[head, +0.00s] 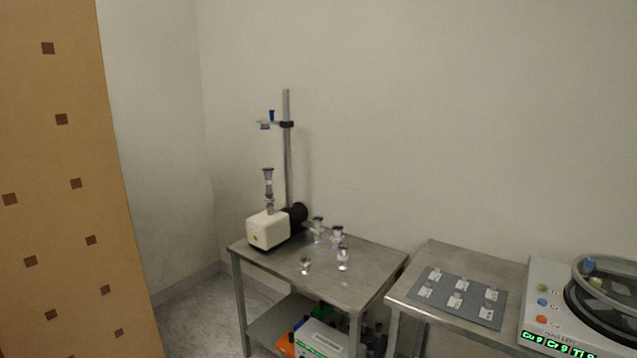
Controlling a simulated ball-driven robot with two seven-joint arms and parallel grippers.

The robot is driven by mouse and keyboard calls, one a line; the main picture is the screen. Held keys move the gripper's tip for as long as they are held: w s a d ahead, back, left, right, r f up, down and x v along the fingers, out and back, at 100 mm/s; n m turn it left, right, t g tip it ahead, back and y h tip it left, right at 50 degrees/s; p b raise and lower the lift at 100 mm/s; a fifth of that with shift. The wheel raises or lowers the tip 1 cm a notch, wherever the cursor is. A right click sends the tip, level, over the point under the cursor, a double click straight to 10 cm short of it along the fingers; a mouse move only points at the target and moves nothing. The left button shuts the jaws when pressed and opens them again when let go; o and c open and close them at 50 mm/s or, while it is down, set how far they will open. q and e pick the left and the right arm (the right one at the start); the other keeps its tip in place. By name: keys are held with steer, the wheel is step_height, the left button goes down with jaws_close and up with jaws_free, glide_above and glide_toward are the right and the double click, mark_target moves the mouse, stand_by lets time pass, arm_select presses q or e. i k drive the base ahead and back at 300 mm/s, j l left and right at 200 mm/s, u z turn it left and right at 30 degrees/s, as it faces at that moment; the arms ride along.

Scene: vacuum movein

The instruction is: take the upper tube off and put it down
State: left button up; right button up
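The upper tube (268,176) stands upright above the white pump body (268,230), on a short lower piece (269,202) that rises from the pump. The tube is a small greyish piece with a dark top. A vertical metal post (287,150) stands behind it, with a clamp (286,124) and a blue-handled part (271,116) higher up, apart from the tube. Neither of my grippers shows in the head view.
Several small glass-and-metal fittings (343,265) stand on the steel table (362,281) right of the pump. A second table (430,262) holds a grey mat (440,305) with labelled pieces and a round-lidded machine (543,290). A tan spotted panel (60,200) stands left.

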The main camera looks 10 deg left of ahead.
mark_target(268, 171)
steer(key=i+j+z, duration=0.2)
steer(key=z, duration=0.15)
steer(key=i+j+z, duration=0.2)
steer(key=j+z, duration=0.15)
steer(key=j, duration=0.15)
steer(key=i+j+z, duration=0.1)
steer(key=j+z, duration=0.25)
